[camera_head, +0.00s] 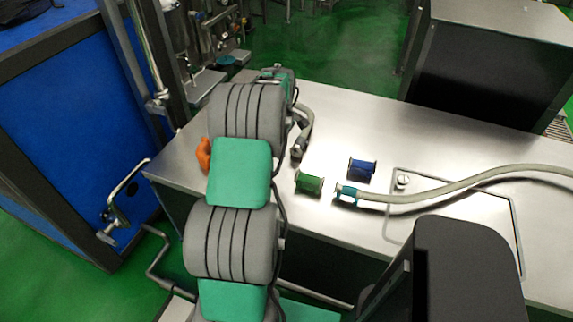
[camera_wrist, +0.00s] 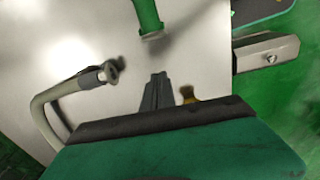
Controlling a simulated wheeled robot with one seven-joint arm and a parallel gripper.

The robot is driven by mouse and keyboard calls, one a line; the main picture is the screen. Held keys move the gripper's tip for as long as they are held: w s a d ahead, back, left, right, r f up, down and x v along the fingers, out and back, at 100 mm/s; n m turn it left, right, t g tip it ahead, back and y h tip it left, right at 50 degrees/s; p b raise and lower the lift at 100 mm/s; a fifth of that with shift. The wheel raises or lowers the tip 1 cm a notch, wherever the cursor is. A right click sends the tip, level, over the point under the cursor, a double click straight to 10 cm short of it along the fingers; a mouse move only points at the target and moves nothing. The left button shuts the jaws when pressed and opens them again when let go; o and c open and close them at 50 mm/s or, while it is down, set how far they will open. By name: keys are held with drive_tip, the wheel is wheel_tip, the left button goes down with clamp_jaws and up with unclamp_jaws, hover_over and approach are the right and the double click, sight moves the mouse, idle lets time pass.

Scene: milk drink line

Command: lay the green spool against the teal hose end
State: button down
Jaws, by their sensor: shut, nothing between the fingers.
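The green spool (camera_head: 310,182) lies on its side on the steel table, left of the teal hose end (camera_head: 346,194). A narrow gap shows between them. The teal end is on a pale hose (camera_head: 440,190) running right. My gripper (camera_wrist: 156,80) is shut and empty in the wrist view, over the table's far-left part. In the head view my arm hides its fingers. Neither the spool nor the teal end can be made out for sure in the wrist view.
A blue spool (camera_head: 362,169) lies behind the teal end. A grey-ended hose (camera_head: 299,149) lies nearer my arm; it also shows in the wrist view (camera_wrist: 108,72). A green cylinder (camera_wrist: 148,18) is ahead of my fingers. An orange object (camera_head: 204,154) sits left. The table's back is clear.

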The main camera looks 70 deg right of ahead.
sight(292, 181)
wheel_tip(292, 181, down, 9)
drive_tip(key=shift+a+r+p, duration=0.1)
drive_tip(key=shift+r+p, duration=0.05)
drive_tip(key=shift+p, duration=0.25)
drive_tip(key=s, duration=0.1)
drive_tip(key=s+p, duration=0.1)
drive_tip(key=s, duration=0.1)
drive_tip(key=shift+s+a, duration=0.2)
drive_tip(key=shift+s, duration=0.2)
